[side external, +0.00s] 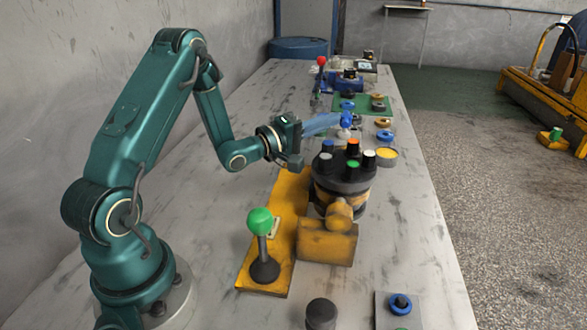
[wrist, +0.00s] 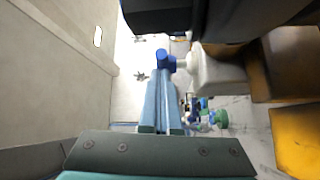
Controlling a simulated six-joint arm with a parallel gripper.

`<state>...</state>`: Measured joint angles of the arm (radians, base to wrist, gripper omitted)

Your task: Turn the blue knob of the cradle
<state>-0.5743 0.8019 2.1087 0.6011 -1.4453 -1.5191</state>
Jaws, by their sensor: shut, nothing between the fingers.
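The blue knob (side external: 347,118) sits at the far side of the dark round motor, on a short pale stem. In the wrist view the blue knob (wrist: 163,56) is at the upper middle, joined to a pale grey piece (wrist: 215,72). The yellow cradle (side external: 327,243) holds the motor (side external: 343,180). My gripper (side external: 338,119) points right, with its long blue fingers shut and empty. In the wrist view my gripper's (wrist: 160,76) fingertips end right at the knob; I cannot tell whether they touch it.
Several coloured caps top the motor, close to my fingers. A green-balled lever (side external: 261,222) stands on the yellow plate in front. Behind are a yellow-topped cup (side external: 386,153), a green mat (side external: 361,104) and a red-balled lever (side external: 321,62).

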